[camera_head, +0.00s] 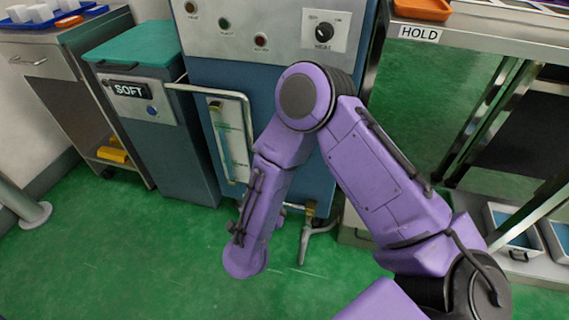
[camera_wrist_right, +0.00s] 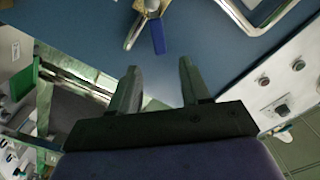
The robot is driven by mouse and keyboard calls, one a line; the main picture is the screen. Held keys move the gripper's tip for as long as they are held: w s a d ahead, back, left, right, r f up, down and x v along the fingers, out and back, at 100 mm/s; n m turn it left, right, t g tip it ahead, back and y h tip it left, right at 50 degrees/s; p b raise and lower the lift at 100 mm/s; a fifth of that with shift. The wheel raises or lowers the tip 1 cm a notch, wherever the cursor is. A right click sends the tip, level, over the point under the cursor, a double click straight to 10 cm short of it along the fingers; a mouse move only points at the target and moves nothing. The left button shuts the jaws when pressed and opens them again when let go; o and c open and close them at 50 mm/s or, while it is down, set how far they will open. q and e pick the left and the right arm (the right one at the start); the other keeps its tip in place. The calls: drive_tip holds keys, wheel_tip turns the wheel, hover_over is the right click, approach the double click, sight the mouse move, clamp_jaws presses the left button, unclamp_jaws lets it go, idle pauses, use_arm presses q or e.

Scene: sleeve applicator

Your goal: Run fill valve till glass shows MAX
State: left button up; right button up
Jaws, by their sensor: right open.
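The blue machine (camera_head: 255,85) carries an upright sight glass (camera_head: 233,140) in a pale metal frame on its front. Its level and any MAX mark are too small to read. In the right wrist view a valve with a blue-gripped lever (camera_wrist_right: 157,37) and a brass-coloured body sits on a blue panel, beyond the fingertips. My right gripper (camera_wrist_right: 160,75) is open and empty, its two dark fingers apart and not touching the lever. In the head view my purple right arm crosses the machine's front and hides the gripper. My left gripper is not in view.
A control panel (camera_head: 270,30) with several buttons and a knob (camera_head: 324,32) tops the machine. A bin (camera_head: 150,110) labelled SOFT with a green lid stands at left. A metal table (camera_head: 480,38) labelled HOLD stands at right. Green floor (camera_head: 130,260) is clear at front left.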

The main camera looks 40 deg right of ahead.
drive_tip(key=b+x, duration=0.2)
drive_tip(key=x, duration=0.8)
drive_tip(key=shift+d, duration=0.2)
clamp_jaws()
